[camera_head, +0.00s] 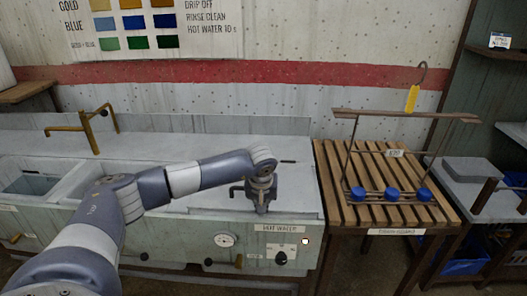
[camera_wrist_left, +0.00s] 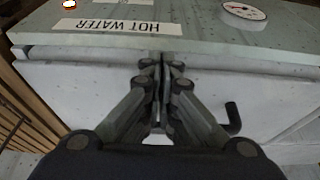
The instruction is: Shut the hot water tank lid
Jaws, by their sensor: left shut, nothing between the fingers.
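The hot water tank is at the right end of the grey counter, with a HOT WATER label (camera_head: 279,228) on its front. Its pale lid (camera_head: 295,203) lies about flat over the tank; I cannot tell if it is fully seated. In the left wrist view the lid (camera_wrist_left: 75,90) fills the middle, beside the front edge with the upside-down label (camera_wrist_left: 118,26). A dark bent handle (camera_wrist_left: 233,118) stands on the lid, right of the fingers there. My left gripper (camera_head: 262,208) points down over the lid near its front edge, shut and empty. My right gripper is out of view.
Open basins (camera_head: 30,184) are at the left, with a brass tap (camera_head: 92,133) behind. A slatted wooden table (camera_head: 385,180) stands right of the tank, with a rack frame (camera_head: 405,114) and blue knobs (camera_head: 391,194). A gauge (camera_head: 225,240) is on the front panel.

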